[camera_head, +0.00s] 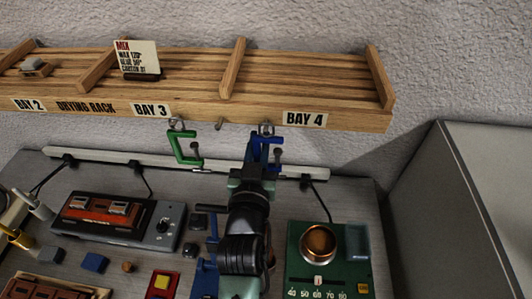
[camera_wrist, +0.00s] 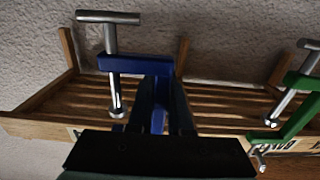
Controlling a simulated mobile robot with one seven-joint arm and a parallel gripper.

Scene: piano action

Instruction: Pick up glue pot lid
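A round copper-coloured glue pot (camera_head: 318,243) sits in the green heater (camera_head: 300,268) at the lower right of the head view. I cannot tell whether its round top is a lid or the open pot. A sliver of something brown and round shows just right of my arm, mostly hidden. My gripper (camera_head: 262,165) is up at the rack's front edge, away from the pot. It is shut on a blue clamp (camera_head: 266,139), below a hook under BAY 4. In the wrist view the blue clamp's frame (camera_wrist: 112,63) runs between my close-set fingers (camera_wrist: 162,95).
The wooden drying rack (camera_head: 305,119) is on the wall above the bench. A green clamp (camera_head: 184,148) hangs left of my gripper. A grey-and-red device (camera_head: 115,220), small blocks and a red-yellow piece (camera_head: 162,283) lie left. A grey cabinet (camera_head: 480,200) stands right.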

